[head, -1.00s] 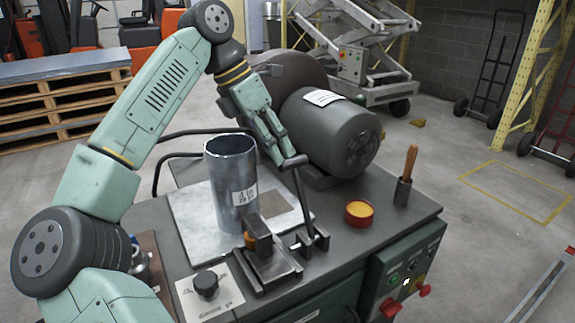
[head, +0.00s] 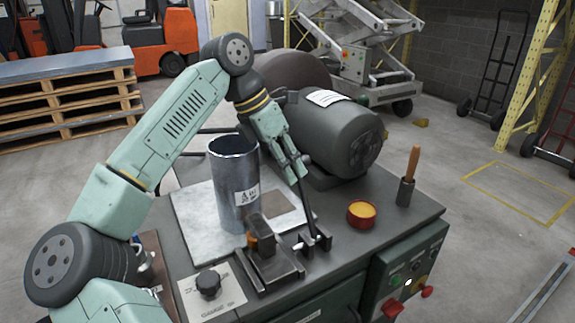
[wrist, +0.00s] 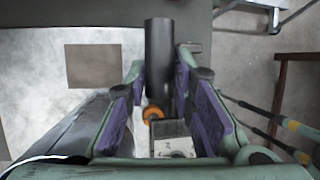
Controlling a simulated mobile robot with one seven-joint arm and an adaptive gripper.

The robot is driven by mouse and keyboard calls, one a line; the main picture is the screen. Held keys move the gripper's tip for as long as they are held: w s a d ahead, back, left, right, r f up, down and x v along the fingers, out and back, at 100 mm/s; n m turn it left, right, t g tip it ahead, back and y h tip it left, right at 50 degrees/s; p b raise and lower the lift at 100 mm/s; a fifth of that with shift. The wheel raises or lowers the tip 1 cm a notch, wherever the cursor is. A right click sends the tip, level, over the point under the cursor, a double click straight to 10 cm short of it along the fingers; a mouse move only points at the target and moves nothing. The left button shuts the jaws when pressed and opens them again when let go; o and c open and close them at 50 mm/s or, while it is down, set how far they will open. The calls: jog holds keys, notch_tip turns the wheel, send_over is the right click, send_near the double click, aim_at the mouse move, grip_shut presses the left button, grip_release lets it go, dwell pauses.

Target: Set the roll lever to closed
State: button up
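The roll lever is a dark rod (head: 314,220) that rises from a bracket at the front right of the forming machine. It leans a little to the left. My gripper (head: 298,170) is at its upper end. In the wrist view the dark lever (wrist: 158,60) runs between the fingers of my gripper (wrist: 160,85), with a finger close against each side. The gripper looks shut on it, though contact is partly hidden. A grey sheet-metal cylinder (head: 233,195) with a white label stands upright to the left of the lever.
A red cup with orange contents (head: 361,213) and a wooden-handled tool in a holder (head: 408,180) stand right of the lever. A large grey motor (head: 335,135) is behind it. A black knob (head: 208,284) is at the front left. Control buttons (head: 410,275) are on the front panel.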

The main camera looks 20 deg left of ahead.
grip_shut()
dwell(0.4)
